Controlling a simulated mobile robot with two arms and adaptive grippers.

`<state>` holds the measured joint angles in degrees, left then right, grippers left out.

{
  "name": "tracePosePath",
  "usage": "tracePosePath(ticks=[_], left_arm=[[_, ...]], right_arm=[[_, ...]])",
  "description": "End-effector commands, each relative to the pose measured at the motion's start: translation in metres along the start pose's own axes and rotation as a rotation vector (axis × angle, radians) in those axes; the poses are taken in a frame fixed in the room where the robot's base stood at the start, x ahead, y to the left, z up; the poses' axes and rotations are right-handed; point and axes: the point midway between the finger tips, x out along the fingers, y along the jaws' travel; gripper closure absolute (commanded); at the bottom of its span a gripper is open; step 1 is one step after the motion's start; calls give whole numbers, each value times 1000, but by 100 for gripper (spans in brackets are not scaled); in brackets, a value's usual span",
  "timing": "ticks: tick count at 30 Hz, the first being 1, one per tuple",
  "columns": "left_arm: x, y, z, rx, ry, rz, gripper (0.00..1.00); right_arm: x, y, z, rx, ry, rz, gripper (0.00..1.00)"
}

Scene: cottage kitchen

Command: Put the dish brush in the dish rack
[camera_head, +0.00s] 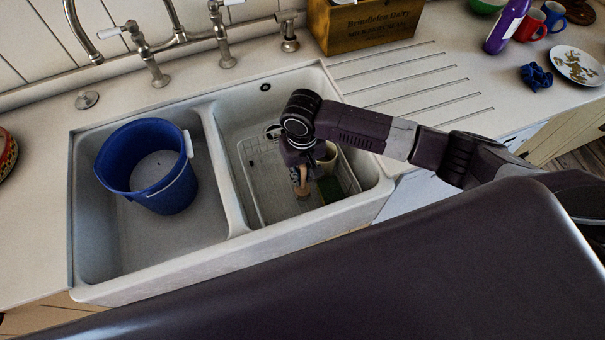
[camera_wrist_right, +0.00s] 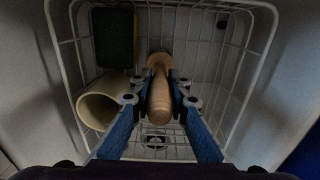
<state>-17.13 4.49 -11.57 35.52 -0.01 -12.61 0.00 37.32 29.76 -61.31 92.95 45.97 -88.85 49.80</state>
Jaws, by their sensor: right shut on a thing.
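The dish brush (camera_head: 300,188) has a pale wooden handle, and my right gripper (camera_head: 299,170) is shut on it. In the right wrist view the handle (camera_wrist_right: 159,105) lies between the blue fingers of the gripper (camera_wrist_right: 160,92). The white wire dish rack (camera_head: 250,182) stands in the right basin of the sink, and its rim (camera_wrist_right: 62,62) frames the wrist view. The brush is over or inside the rack; I cannot tell whether it touches the rack floor. The brush head is hidden or unclear. My left gripper is not in view.
A cream cup (camera_wrist_right: 98,104) lies on its side in the rack, beside the gripper. A dark green sponge or block (camera_wrist_right: 114,38) is in the rack corner. The left basin holds a blue bucket (camera_head: 165,190). Taps (camera_head: 150,55) and a wooden crate (camera_head: 372,27) stand behind.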

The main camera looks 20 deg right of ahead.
Motion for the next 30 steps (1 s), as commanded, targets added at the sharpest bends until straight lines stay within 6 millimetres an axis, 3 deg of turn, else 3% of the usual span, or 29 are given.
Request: tracePosePath(ticks=[2, 3, 7, 19, 30], left_arm=[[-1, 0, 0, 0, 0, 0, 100], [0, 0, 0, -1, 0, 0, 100], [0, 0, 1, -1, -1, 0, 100], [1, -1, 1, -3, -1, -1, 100], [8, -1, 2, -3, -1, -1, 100]], right_arm=[[2, 0, 0, 1, -1, 0, 100], [2, 0, 0, 1, -1, 0, 81], [2, 0, 0, 1, -1, 0, 67], [-7, 0, -1, 1, 2, -1, 67], [-81, 0, -2, 0, 4, -1, 67]])
